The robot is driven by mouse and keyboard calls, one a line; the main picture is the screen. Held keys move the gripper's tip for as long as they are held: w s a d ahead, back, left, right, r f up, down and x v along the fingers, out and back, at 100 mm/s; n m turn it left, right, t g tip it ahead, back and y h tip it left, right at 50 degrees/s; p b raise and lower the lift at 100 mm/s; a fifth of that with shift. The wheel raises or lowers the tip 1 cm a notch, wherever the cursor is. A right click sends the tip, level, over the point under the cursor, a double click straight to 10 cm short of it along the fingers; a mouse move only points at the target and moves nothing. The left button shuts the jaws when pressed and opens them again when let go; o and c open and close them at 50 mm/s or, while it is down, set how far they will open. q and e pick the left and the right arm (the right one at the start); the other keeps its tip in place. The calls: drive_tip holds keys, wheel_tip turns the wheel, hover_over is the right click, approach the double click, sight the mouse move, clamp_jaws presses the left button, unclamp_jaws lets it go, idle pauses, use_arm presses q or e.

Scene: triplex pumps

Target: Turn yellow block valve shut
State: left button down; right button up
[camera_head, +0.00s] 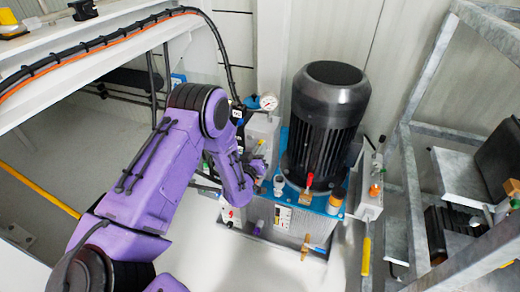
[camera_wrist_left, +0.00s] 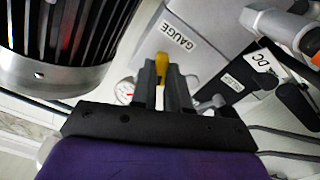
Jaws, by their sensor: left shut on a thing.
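The yellow block valve handle (camera_wrist_left: 162,61) shows between the fingertips of my left gripper (camera_wrist_left: 163,72) in the left wrist view. The gripper is shut on it, and the fingers hide its lower part. In the head view the yellow handle (camera_head: 259,145) is a small upright piece beside the grey block, left of the big black motor. My left gripper (camera_head: 257,160) is at it there, partly hidden by my purple wrist. The valve body under the handle is hidden. My right gripper is not in view.
A black finned motor (camera_head: 328,120) stands on a blue-topped unit close to the right. A round gauge (camera_head: 268,102) sits just behind the handle. A red lever (camera_head: 309,180) is in front of the motor. Grey metal framing (camera_head: 415,200) stands at right. A plate marked GAUGE (camera_wrist_left: 190,45) is near the fingers.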

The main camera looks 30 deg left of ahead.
use_arm(q)
drive_tip(key=m, duration=0.4)
drive_tip(key=shift+m, duration=0.4)
idle(0.4)
drive_tip(key=c, duration=1.1)
unclamp_jaws()
drive_tip(key=v, duration=1)
drive_tip(key=shift+s+p, duration=0.3)
drive_tip(key=shift+p, duration=0.1)
